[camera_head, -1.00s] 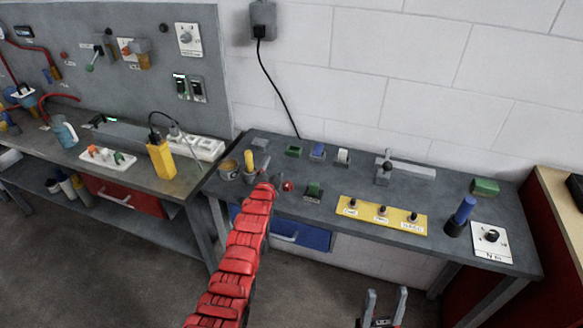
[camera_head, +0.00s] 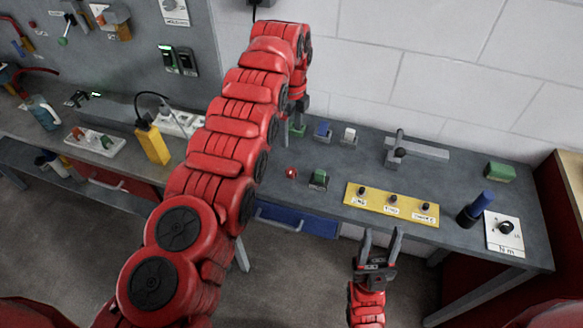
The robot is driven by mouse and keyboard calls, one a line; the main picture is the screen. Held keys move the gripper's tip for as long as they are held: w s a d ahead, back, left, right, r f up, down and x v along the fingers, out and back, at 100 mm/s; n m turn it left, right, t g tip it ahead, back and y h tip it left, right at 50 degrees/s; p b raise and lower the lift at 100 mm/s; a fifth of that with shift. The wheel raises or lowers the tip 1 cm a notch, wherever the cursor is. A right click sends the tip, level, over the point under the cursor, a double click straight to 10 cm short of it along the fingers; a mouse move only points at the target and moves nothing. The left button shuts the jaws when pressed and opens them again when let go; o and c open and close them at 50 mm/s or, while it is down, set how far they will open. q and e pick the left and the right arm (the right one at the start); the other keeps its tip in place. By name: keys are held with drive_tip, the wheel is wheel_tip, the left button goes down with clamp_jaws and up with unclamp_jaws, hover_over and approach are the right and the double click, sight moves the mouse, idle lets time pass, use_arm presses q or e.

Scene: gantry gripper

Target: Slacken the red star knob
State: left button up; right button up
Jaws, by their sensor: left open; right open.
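The small red star knob (camera_head: 291,172) sits near the front edge of the grey workbench, just left of a small block with a green top. My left arm reaches across from the lower left. Its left gripper (camera_head: 298,112) is a dark shape below the arm's end, above the back of the bench, beyond the knob; its fingers are small and partly hidden. My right gripper (camera_head: 381,240) is in front of the bench, lower right of the knob, with its two fingers apart and nothing between them. Neither gripper touches the knob.
The green-topped block (camera_head: 319,180) stands close to the knob. A yellow panel (camera_head: 355,198) with several dark knobs lies to the right. Behind are a blue block (camera_head: 323,131) and a white-topped block (camera_head: 349,136). A blue-handled tool (camera_head: 476,208) stands further right.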

use_arm(q)
drive_tip(key=b, duration=0.9)
hover_over(291, 170)
wheel_tip(291, 170, down, 11)
drive_tip(key=shift+s+r, duration=0.15)
drive_tip(key=shift+r, duration=0.05)
drive_tip(key=shift+a+f, duration=0.1)
drive_tip(key=shift+f, duration=0.25)
drive_tip(key=f, duration=0.2)
drive_tip(key=f+p, duration=0.1)
drive_tip(key=f, duration=0.1)
drive_tip(key=shift+d, duration=0.2)
drive_tip(key=shift+f, duration=0.25)
clamp_jaws()
